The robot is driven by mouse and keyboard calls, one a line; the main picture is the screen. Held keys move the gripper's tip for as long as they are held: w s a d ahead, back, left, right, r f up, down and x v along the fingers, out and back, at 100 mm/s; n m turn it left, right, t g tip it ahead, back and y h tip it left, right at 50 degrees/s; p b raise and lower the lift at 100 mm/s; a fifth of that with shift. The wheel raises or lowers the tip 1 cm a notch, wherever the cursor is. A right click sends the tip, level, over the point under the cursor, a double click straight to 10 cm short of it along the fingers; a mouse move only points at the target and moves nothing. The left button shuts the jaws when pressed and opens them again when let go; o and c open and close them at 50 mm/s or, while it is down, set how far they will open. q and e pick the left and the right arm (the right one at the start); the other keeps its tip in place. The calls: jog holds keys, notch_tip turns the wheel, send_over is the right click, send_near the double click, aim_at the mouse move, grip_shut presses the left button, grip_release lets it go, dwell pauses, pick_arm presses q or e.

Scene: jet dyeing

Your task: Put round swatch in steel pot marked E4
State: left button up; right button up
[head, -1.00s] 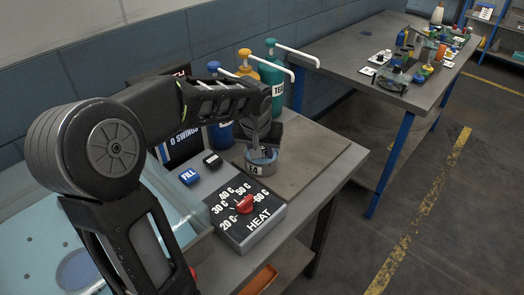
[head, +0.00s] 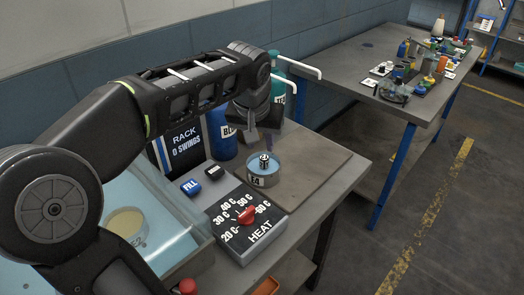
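The steel pot marked E4 (head: 263,176) stands upright on the brown board at the bench's right. Its top looks pale blue, with a small dark metallic piece (head: 264,161) standing at its middle; I cannot tell whether that top is a lid or contents. My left gripper (head: 259,136) points down just above the pot, apart from it, with its fingers apart and nothing seen between them. I cannot make out a round swatch for certain. A cream round shape (head: 126,222) shows inside the clear tank at the left. My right gripper is out of view.
A heat dial panel (head: 258,236) and the blue FILL button (head: 190,187) lie left of the pot. A blue bottle (head: 222,140) and a teal bottle (head: 277,95) stand behind. The brown board (head: 315,165) is bare right of the pot. A second table (head: 345,70) holds several small items.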

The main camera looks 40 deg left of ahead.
pick_arm(q)
jog(key=shift+s+d+r, duration=0.1)
jog(key=shift+s+r, duration=0.1)
jog(key=shift+r, duration=0.25)
dwell(0.6)
